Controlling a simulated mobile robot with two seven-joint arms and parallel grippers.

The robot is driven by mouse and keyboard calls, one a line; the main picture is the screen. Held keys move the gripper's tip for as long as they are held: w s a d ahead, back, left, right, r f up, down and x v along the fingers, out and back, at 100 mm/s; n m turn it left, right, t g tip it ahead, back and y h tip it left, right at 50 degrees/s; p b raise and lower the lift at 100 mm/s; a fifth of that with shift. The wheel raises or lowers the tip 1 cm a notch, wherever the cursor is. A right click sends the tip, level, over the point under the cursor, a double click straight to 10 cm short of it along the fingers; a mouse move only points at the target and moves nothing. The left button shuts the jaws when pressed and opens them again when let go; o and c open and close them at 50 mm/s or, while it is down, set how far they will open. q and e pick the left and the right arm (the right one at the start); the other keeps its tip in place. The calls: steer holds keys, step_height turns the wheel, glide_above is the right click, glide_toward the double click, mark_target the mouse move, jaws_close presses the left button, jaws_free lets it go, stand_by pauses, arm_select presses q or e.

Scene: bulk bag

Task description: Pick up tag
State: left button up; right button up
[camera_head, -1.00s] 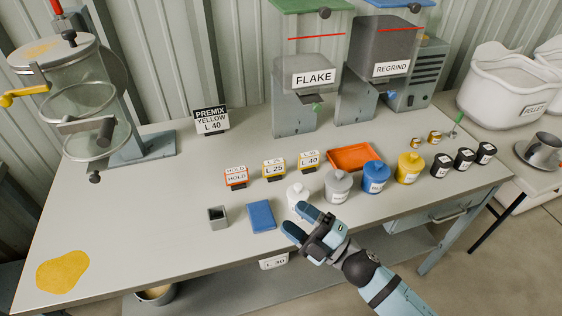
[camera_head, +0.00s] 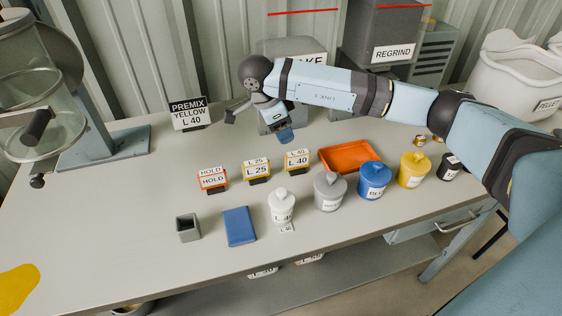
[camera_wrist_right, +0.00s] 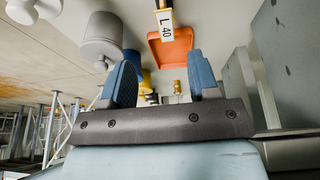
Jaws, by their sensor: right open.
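Three small tags stand in a row on the table: an orange-edged HOLD tag (camera_head: 212,179), a yellow-edged L 25 tag (camera_head: 257,169) and a yellow-edged L 40 tag (camera_head: 297,160). My right gripper (camera_head: 285,134) is above the table, behind the L 25 and L 40 tags in the head view, and apart from them. In the right wrist view its two blue fingers (camera_wrist_right: 162,82) are spread with nothing between them. The L 40 tag (camera_wrist_right: 167,26) shows at the top there, beyond the fingers. My left gripper is not in view.
An orange tray (camera_head: 347,157) lies right of the tags. White (camera_head: 282,206), grey (camera_head: 330,192), blue (camera_head: 374,180) and yellow (camera_head: 413,170) canisters stand in front. A blue pad (camera_head: 239,226) and grey cup (camera_head: 188,228) lie front left. A PREMIX YELLOW sign (camera_head: 190,113) stands behind.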

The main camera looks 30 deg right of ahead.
mark_target(298, 153)
steer(key=shift+h, duration=0.4)
steer(key=x, duration=0.3)
steer(key=d+x, duration=0.1)
steer(key=x, duration=0.3)
steer(key=shift+w+d+r, duration=0.15)
steer(key=shift+w+r, duration=0.05)
steer(key=shift+r, duration=0.1)
steer(key=shift+a+p+x, duration=0.15)
steer(key=shift+p+x, duration=0.15)
steer(key=shift+x, duration=1.3)
steer(key=shift+a+p+x, duration=0.15)
steer(key=shift+p+x, duration=0.15)
steer(key=shift+x, duration=1.35)
jaws_close()
